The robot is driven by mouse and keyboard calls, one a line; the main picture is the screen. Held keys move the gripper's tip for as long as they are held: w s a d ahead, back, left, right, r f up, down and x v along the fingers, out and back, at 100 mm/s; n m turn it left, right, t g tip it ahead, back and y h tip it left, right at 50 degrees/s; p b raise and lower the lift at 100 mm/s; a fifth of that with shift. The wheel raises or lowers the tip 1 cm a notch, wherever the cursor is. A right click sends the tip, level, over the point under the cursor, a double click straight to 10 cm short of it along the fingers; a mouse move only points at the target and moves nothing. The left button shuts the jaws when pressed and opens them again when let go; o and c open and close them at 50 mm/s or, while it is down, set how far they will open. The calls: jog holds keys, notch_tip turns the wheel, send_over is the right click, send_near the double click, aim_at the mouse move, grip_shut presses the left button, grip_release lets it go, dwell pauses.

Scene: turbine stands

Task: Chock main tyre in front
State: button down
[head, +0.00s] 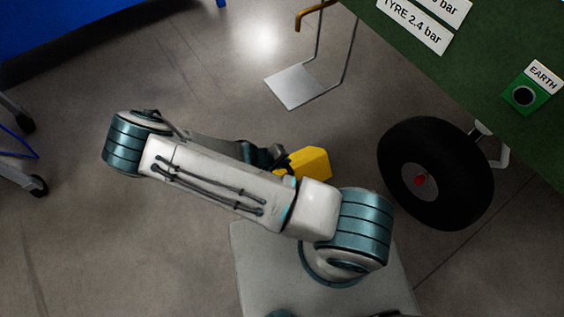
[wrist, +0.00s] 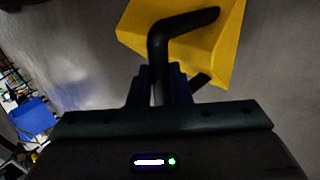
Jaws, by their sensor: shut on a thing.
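The main tyre (head: 436,173) is black with a grey hub and a red centre. It stands on the floor under the green body at the right of the head view. A yellow chock (head: 308,163) is left of the tyre, with a clear gap between them. In the wrist view the chock (wrist: 200,40) shows a black bent handle (wrist: 184,24). My gripper (wrist: 160,88) is shut on that handle. In the head view my arm partly hides the gripper and the chock. I cannot tell whether the chock touches the floor.
The green body (head: 440,70) carries a tyre-pressure label and an EARTH socket (head: 524,96). A hanging metal step (head: 293,87) is above the chock in the head view. A blue object (head: 90,30) and castor legs (head: 30,182) are at the left. Grey floor lies between.

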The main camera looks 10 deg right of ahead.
aim_at(316, 156)
jog(key=shift+s+d+f, duration=0.1)
jog(key=shift+d, duration=0.3)
jog(key=w+d+f+b, duration=0.1)
jog(key=d+f+b, duration=0.2)
jog(key=d, duration=0.1)
jog(key=w+d+f+b, duration=0.2)
jog(key=d+f+b, duration=0.1)
jog(key=d, duration=0.2)
jog(key=w+d+f+b, duration=0.2)
jog(key=d+f+b, duration=0.2)
jog(key=shift+d+f, duration=0.1)
jog(key=shift+d, duration=0.3)
jog(key=w+d, duration=0.2)
jog(key=d, duration=0.5)
jog(key=w+d+f, duration=0.1)
jog(key=w+d, duration=0.2)
jog(key=d, duration=0.4)
jog(key=shift+b, duration=0.4)
jog(key=s+d, duration=0.3)
jog(key=s, duration=0.5)
jog(key=shift+s+d+f, duration=0.15)
jog(key=shift+s+d, duration=0.05)
jog(key=shift+d, duration=0.05)
dwell(0.8)
